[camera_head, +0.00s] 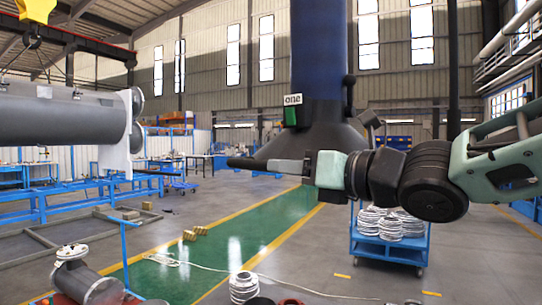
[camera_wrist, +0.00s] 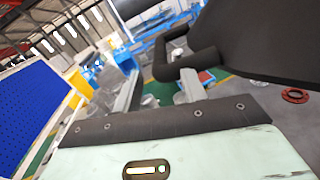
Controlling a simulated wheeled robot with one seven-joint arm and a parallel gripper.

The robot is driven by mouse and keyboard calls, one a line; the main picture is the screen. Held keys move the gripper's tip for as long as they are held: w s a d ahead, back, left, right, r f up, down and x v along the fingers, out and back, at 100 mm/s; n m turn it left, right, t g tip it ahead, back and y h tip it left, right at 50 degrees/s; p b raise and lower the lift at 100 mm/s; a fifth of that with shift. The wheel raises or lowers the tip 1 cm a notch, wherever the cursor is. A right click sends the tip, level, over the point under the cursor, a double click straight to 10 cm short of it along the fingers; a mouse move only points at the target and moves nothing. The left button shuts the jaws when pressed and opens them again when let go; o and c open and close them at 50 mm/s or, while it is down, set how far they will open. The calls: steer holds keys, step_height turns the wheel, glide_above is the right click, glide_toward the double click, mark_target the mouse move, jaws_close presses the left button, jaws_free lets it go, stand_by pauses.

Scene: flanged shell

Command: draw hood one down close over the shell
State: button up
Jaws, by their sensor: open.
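Hood one (camera_head: 318,130) is a dark flared cone on a thick blue duct (camera_head: 318,45), with a sign "one" (camera_head: 293,99) and a green box on it. The shell (camera_head: 60,118) is a grey horizontal cylinder at the left with a pale flange (camera_head: 117,155); the hood hangs to its right, well apart from it. My gripper (camera_head: 275,166) is in front of the hood's lower rim. In the wrist view my open fingers (camera_wrist: 160,82) are near the hood's dark bent handle (camera_wrist: 160,60); the handle's far end reaches the hood body (camera_wrist: 265,40). Contact cannot be told.
A blue cart (camera_head: 388,248) with white coils stands at the right below my arm. A pump-like grey part (camera_head: 85,282) and a coil (camera_head: 243,287) lie in front. Blue benches (camera_head: 60,205) line the left. The green floor lane (camera_head: 225,245) is mostly clear.

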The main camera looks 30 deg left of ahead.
steer(key=p+x, duration=0.1)
steer(key=x, duration=0.4)
jaws_close()
steer(key=shift+f, duration=0.15)
